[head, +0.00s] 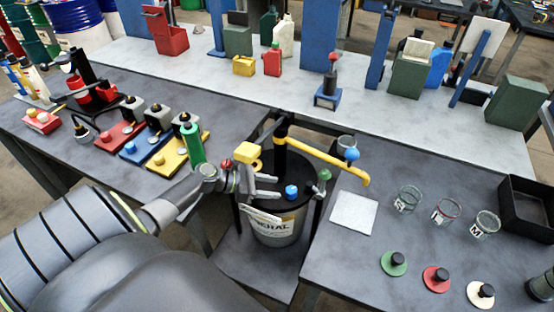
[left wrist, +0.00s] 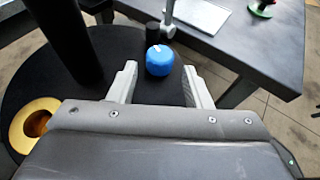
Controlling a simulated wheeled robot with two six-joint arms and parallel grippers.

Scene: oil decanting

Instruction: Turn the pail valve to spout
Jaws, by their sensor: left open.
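The labelled pail (head: 278,234) stands on a low shelf in the gap between two table sections. Its black lid carries a dark pump column (head: 281,145) with a yellow spout (head: 325,161) reaching right. A blue knob (head: 291,191) sits on the lid; which part is the valve, I cannot tell for sure. My left gripper (head: 279,187) is open over the lid, its fingers pointing at the blue knob. In the left wrist view the blue knob (left wrist: 160,60) lies just beyond and between the open fingertips, apart from them. My right gripper is not in view.
A yellow ring (left wrist: 35,122) sits on the lid beside my gripper. A green knob (head: 324,175) stands at the pail's right side. The right table holds a white pad (head: 354,212), several glass beakers, coloured stoppers and a black tray (head: 527,208). Coloured stands fill the left table.

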